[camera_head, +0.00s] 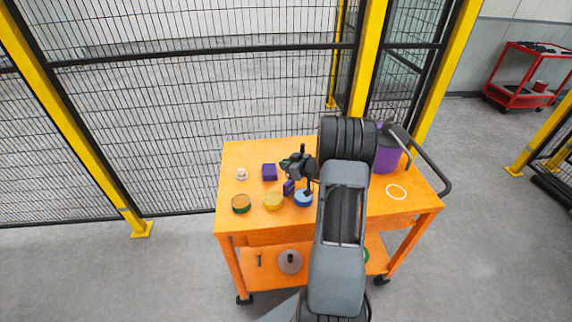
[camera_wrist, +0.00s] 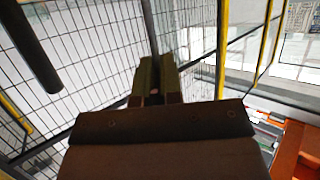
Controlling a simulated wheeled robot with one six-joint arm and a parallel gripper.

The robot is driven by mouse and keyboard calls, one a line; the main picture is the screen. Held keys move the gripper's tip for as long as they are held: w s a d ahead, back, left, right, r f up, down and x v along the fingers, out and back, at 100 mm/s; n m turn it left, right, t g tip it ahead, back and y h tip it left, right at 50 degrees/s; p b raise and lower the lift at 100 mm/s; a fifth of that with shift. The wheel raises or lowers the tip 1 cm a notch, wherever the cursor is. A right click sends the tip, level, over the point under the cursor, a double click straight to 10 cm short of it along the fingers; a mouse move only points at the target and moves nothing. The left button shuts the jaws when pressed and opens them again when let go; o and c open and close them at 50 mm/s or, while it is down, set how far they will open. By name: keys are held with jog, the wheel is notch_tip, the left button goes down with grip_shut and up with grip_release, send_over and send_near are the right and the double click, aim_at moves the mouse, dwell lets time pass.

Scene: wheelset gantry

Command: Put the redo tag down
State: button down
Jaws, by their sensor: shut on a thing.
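My gripper (camera_head: 293,166) is above the left-middle part of the orange cart's top. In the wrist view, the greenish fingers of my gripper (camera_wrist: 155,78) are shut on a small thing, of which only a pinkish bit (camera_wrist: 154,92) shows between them. I take this to be the redo tag, but its shape and any marking are hidden. A small purple piece (camera_head: 289,187) shows just below my gripper in the head view; I cannot tell whether it touches the gripper.
The orange cart (camera_head: 235,153) carries a purple box (camera_head: 269,172), a small white item (camera_head: 242,174), green, yellow (camera_head: 272,202) and blue (camera_head: 304,199) round containers, a pale ring (camera_head: 396,192) and a purple bin (camera_head: 387,157). Mesh fencing (camera_head: 180,120) stands behind. The cart's back left is clear.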

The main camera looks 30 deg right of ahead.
jog(key=shift+f+b, duration=0.25)
jog(key=shift+b, duration=0.25)
jog(key=c, duration=1.3)
grip_release()
jog(key=shift+r, duration=0.1)
jog(key=shift+r+p, duration=0.1)
jog(key=shift+p, duration=0.2)
